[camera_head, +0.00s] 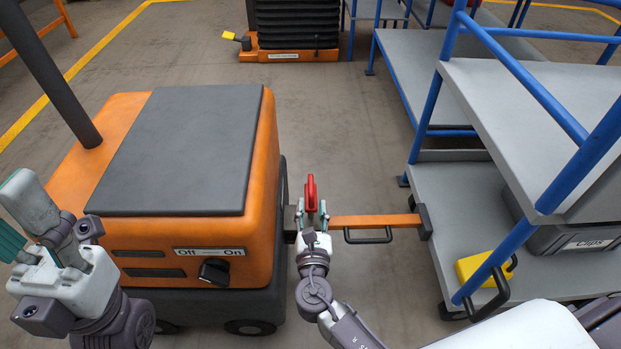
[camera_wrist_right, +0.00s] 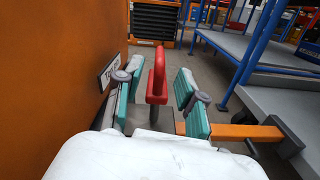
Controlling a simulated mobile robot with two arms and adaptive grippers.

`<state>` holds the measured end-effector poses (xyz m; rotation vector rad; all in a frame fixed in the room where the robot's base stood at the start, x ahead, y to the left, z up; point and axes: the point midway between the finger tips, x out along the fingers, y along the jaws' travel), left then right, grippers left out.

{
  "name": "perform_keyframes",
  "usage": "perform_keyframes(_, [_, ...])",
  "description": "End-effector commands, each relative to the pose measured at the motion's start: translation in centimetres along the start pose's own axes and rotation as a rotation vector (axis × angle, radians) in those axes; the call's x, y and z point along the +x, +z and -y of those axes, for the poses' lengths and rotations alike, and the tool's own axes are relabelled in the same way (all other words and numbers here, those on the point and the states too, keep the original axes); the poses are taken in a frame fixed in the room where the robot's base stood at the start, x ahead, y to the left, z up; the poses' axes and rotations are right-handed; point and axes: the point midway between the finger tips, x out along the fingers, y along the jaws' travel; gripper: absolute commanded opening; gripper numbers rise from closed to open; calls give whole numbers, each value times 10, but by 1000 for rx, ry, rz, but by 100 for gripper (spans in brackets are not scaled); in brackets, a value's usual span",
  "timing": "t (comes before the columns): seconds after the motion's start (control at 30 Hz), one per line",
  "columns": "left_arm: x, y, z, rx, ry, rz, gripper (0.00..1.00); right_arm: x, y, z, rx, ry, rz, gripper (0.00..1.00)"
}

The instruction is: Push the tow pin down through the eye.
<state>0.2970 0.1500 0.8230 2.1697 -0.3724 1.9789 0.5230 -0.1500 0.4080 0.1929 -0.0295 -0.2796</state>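The red tow pin (camera_head: 311,190) stands upright at the hitch between the orange tug (camera_head: 262,200) and the orange tow bar (camera_head: 375,221). Its red loop handle also shows in the right wrist view (camera_wrist_right: 158,75). My right gripper (camera_head: 311,214) is open, with its teal fingers on either side of the handle and a gap on each side in the right wrist view (camera_wrist_right: 157,98). The eye and the pin's lower part are hidden behind the gripper, so I cannot tell how deep the pin sits. My left gripper (camera_head: 22,222) is open and empty at the left.
The tow bar has a black handle (camera_head: 368,240) and runs to a blue-railed grey cart (camera_head: 455,210) at the right. A yellow block (camera_head: 480,268) and a grey "Clips" bin (camera_head: 575,240) sit on its lower deck. The tug's side carries an Off/On knob (camera_head: 214,271). Bare floor lies beyond the bar.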

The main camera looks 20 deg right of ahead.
Motion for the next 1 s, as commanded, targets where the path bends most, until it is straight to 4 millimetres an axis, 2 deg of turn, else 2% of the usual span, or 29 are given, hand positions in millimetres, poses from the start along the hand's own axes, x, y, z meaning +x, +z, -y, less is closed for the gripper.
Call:
perform_keyframes(0.03, [-1,0,0,1,3,-11,45,12,-2,0,3,-1,3,39])
perform_keyframes(0.2, [3,0,-1,5,15,-38,45,49,-2,0,3,0,2,39])
perform_keyframes(0.43, [8,0,-2,9,27,-67,45,85,-2,0,2,-1,0,39])
perform_keyframes(0.6, [12,-1,-2,11,31,-76,45,97,-1,0,2,1,-1,39])
perform_keyframes(0.9, [12,0,-2,11,33,-76,45,98,-1,0,2,1,-2,39])
perform_keyframes(1.0, [12,0,-2,10,33,-76,45,98,-1,0,2,1,-2,23])
